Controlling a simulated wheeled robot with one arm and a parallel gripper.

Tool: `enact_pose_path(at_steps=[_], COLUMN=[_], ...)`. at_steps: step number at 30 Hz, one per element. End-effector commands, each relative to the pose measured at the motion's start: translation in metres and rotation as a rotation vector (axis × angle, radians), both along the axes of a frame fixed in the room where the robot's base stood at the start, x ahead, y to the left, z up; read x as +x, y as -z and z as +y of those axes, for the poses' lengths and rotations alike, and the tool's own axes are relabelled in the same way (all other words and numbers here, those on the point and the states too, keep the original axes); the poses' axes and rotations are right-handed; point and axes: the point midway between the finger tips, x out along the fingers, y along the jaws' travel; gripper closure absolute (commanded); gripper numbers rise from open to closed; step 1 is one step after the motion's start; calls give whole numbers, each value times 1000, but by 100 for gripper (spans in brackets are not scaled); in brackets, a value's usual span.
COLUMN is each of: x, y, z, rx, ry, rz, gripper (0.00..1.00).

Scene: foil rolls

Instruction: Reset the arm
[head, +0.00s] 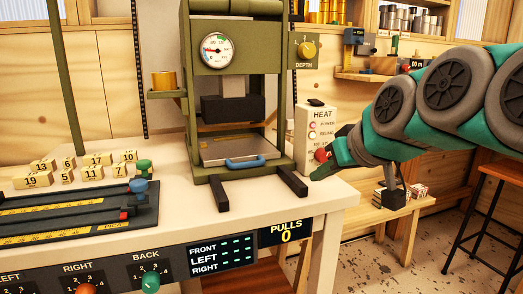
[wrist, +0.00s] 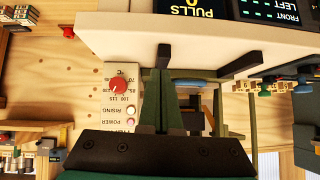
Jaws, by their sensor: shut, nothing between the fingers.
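My arm, teal and grey, reaches in from the right in the head view. My gripper (head: 323,169) is at the front right of the heat box, close to its red knob; I cannot tell whether they touch. In the wrist view, which is upside down, my gripper (wrist: 161,82) has its two green fingers together with nothing between them. There the heat box (wrist: 97,110) with its red knob (wrist: 118,86) stands to the left of the fingers, apart from them. The heat box (head: 317,115) is partly hidden behind my gripper in the head view.
A green press (head: 234,90) with a gauge and blue handle (head: 245,162) stands on the white bench (head: 300,210). Its dark feet stick out towards the front. Number blocks (head: 85,170) and a dark slide fixture (head: 80,213) are at left. A stool (head: 490,190) stands at right.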

Motion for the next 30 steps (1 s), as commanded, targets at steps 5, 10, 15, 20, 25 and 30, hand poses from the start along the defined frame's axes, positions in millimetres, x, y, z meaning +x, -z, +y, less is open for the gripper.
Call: enact_pose_path(at_steps=[5,10,15,20,25,30], x=[-55,-129,-207,-256,-271,-271], y=[105,196,261,289,296,296], z=[11,4,-14,-26,-29,-29], rx=[-65,-129,-189,-222,-231,-231], ry=[29,99,190,257,277,277], rz=[282,565,813,952,992,992], gripper=[100,100,100,100,100,100])
